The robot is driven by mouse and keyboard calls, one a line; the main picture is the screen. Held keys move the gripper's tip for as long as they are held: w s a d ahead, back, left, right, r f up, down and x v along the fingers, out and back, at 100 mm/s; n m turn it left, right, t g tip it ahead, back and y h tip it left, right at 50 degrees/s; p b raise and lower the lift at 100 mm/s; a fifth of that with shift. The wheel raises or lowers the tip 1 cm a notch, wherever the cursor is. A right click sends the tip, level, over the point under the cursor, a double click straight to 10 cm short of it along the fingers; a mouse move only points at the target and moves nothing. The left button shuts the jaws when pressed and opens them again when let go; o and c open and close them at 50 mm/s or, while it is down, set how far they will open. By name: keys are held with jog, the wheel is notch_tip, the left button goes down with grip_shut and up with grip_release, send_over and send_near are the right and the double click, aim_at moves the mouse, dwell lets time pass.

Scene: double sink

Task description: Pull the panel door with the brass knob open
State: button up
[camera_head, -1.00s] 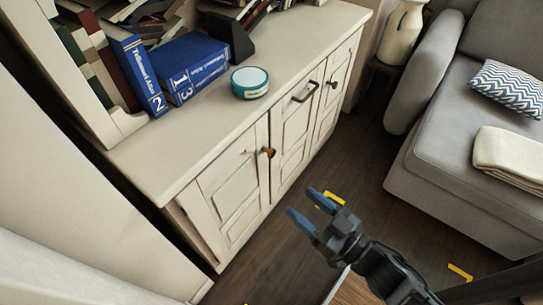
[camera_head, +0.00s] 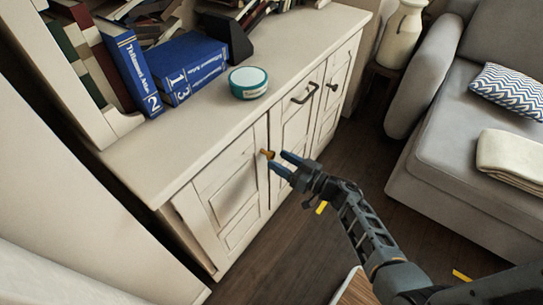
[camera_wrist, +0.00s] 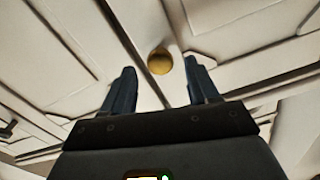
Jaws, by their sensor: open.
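The panel door (camera_head: 232,200) is the left door of a cream cabinet, and it looks shut. Its brass knob (camera_head: 266,153) sits near the door's upper right edge. My gripper (camera_head: 281,163) is open and empty just in front of the knob, with blue fingertips pointing at the door. I cannot tell whether either finger touches the knob.
Other cabinet doors to the right carry a dark bar handle (camera_head: 304,94) and a dark knob (camera_head: 333,86). The cabinet top holds blue books (camera_head: 185,70) and a teal round tin (camera_head: 248,82). A grey sofa (camera_head: 450,150) stands at right. Dark floor (camera_head: 345,160) lies between.

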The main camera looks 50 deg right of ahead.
aim_at(273, 157)
jog(key=shift+w+a, duration=0.15)
jog(key=shift+w, duration=1.9)
grip_shut()
